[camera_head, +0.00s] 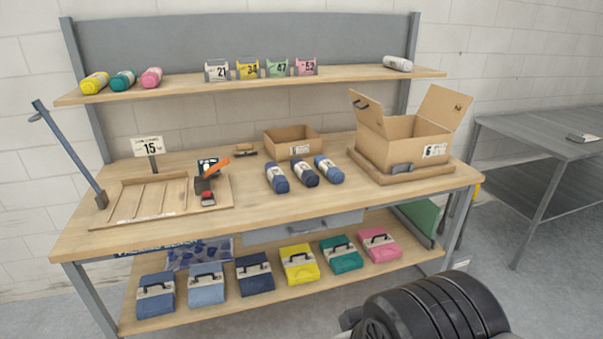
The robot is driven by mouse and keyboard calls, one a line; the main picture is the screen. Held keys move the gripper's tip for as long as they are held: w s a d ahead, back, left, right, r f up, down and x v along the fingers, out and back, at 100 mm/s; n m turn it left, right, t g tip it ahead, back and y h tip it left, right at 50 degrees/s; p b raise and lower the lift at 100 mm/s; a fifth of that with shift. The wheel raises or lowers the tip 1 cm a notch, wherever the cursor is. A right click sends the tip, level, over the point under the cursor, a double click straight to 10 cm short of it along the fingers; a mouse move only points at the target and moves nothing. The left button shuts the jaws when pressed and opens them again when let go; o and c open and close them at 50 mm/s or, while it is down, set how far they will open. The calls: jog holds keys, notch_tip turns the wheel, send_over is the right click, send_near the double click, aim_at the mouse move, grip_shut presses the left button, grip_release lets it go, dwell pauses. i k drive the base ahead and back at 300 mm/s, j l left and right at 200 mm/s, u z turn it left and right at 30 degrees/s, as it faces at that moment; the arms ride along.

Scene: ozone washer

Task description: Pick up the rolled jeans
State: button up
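Three rolled blue bundles with pale bands lie side by side on the wooden tabletop, in front of a small open cardboard box. They look like rolled jeans: a left roll (277,178), a darker middle roll (305,173) and a right roll (328,169). They lie close together, and I cannot tell whether they touch. My gripper's fingers are not in view, and nothing touches the rolls.
The small box (292,146) stands behind the rolls. A larger open box (403,138) stands right, a slotted wooden tray (150,199) left. The upper shelf (350,75) overhangs the table's back and holds coloured rolls and number cards. Folded bundles line the lower shelf (220,304).

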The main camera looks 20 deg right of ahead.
aim_at(303, 171)
jog(key=i+z, duration=0.25)
jog(key=z, duration=0.15)
jog(key=i+j+z, duration=0.15)
jog(key=z, duration=0.25)
jog(key=i+j+z, duration=0.25)
jog(key=z, duration=0.15)
jog(key=i+j+z, duration=0.45)
jog(key=i+j, duration=0.85)
